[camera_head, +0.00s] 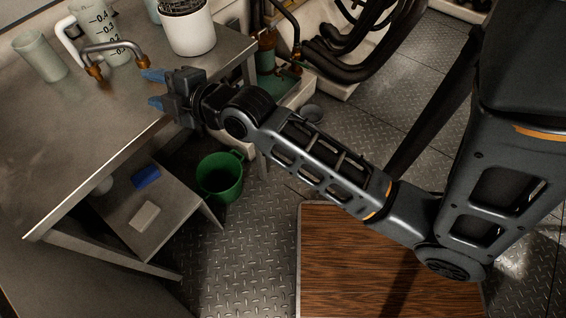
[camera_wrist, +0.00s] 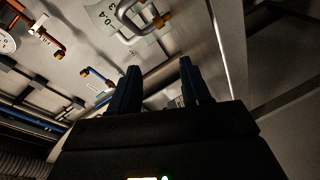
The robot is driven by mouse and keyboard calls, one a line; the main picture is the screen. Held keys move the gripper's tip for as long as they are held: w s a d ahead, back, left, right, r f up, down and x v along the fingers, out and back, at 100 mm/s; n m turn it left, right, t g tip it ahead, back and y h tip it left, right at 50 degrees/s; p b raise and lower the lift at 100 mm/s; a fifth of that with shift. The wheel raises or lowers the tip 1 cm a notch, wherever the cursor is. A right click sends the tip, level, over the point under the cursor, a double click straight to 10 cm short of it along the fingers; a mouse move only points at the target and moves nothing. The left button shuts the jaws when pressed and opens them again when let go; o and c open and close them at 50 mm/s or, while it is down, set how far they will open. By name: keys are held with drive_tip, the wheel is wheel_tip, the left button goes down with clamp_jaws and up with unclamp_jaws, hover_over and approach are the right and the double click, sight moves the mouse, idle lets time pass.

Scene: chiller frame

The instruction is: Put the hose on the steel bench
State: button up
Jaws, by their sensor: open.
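A short curved grey hose (camera_head: 117,46) with brass ends is on the steel bench (camera_head: 60,140), beside a clear measuring jug. It also shows near the top of the wrist view (camera_wrist: 125,20), in front of the jug's markings. My gripper (camera_head: 154,89) is at the bench's right edge, just right of and nearer than the hose. Its blue fingertips are apart, with nothing between them, and they do not touch the hose. The two fingers also show in the wrist view (camera_wrist: 158,80).
The measuring jug (camera_head: 98,22), a clear cup (camera_head: 40,56) and a white tub (camera_head: 187,30) stand on the bench. A green bucket (camera_head: 219,178) is on the floor below. Thick black hoses (camera_head: 350,65) and copper fittings fill the frame at right. The bench's near part is clear.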

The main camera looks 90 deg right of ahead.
drive_tip(key=s+a+f+m+y, duration=0.3)
drive_tip(key=s+a+m, duration=0.1)
drive_tip(key=s+a, duration=0.75)
drive_tip(key=s+a+r+m+y, duration=0.1)
drive_tip(key=s+a+r+m, duration=0.1)
drive_tip(key=s+a, duration=0.2)
drive_tip(key=s+a+r+m+y, duration=0.2)
drive_tip(key=s+a, duration=0.2)
drive_tip(key=s, duration=0.5)
drive_tip(key=shift+s+m+y, duration=0.3)
drive_tip(key=shift+m, duration=0.1)
drive_tip(key=shift+a+r, duration=0.1)
